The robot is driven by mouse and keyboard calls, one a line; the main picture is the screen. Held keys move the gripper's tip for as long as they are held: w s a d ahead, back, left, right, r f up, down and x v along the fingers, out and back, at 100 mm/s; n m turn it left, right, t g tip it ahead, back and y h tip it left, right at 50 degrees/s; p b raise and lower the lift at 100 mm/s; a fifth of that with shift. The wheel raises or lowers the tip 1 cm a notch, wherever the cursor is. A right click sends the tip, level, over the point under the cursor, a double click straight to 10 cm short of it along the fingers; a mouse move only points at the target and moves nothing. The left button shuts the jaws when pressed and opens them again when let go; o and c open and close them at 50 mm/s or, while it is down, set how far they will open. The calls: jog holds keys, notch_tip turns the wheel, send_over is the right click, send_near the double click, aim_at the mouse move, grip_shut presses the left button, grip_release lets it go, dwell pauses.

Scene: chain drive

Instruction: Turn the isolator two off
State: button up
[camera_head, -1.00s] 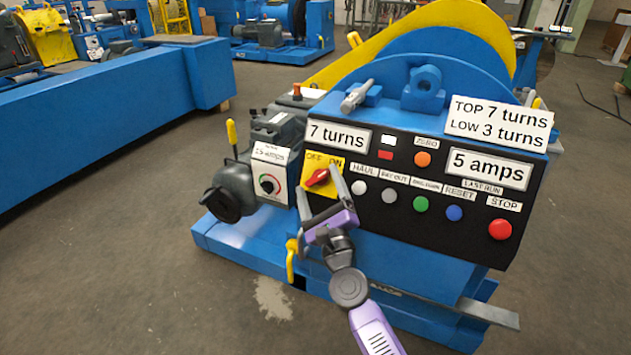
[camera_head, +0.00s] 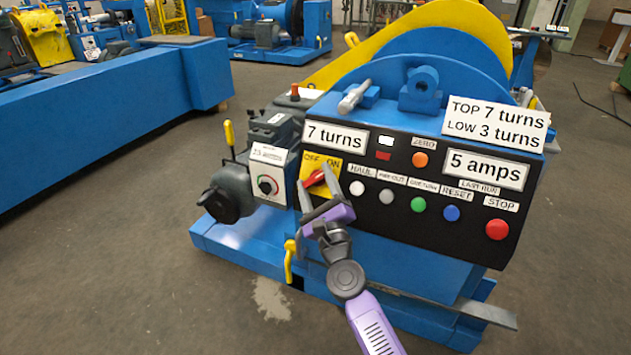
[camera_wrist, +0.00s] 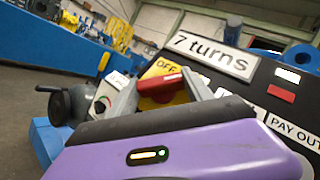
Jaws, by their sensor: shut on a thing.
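The isolator is a red rotary handle (camera_head: 314,179) on a yellow plate (camera_head: 313,162) marked OFF at left and ON at right. It sits at the left end of the black control panel. The handle slants up to the right, toward ON. My gripper (camera_head: 315,176) reaches up from below, with one finger on each side of the handle and shut on it. In the wrist view the red handle (camera_wrist: 160,82) lies between the two grey fingers, under the word OFF. The fingers hide part of the plate. I see no number on the isolator.
The black panel (camera_head: 400,212) carries several buttons close to the right of my gripper, including a white one (camera_head: 357,188) and a red STOP button (camera_head: 497,229). A grey unit with a dial (camera_head: 267,186) stands close on the left. A yellow lever (camera_head: 289,262) is below.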

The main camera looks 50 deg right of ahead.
jog(key=shift+r+p, duration=0.15)
jog(key=shift+p, duration=0.15)
jog(key=shift+r+n+y+p, duration=0.25)
jog(key=shift+n+y+p, duration=0.4)
jog(key=shift+p, duration=0.5)
jog(key=n+y+p, duration=0.1)
jog(key=p, duration=0.1)
jog(key=n+y+p, duration=0.1)
jog(key=p, duration=0.2)
jog(key=shift+d+r+n+y, duration=0.1)
jog(key=shift+r+n+y, duration=0.1)
jog(key=shift+n+y, duration=0.05)
jog(key=n+g+y+p, duration=0.1)
jog(key=n+y+p, duration=0.1)
jog(key=p, duration=0.4)
jog(key=n+g+y+p, duration=0.2)
jog(key=n+p, duration=0.1)
jog(key=p, duration=0.4)
jog(key=shift+r+n+g+y+p, duration=0.2)
jog(key=shift+n+g+y+p, duration=0.1)
jog(key=shift+y, duration=0.1)
jog(key=n+g+y+p, duration=0.2)
jog(key=n+g+p, duration=0.2)
jog(key=p, duration=0.6)
jog(key=n+g+p, duration=0.1)
jog(key=g+p, duration=0.1)
jog(key=p, duration=0.1)
jog(key=shift+f+n+g+y+p, duration=0.3)
jog(key=shift+n+g, duration=0.1)
jog(key=shift+w+f, duration=0.1)
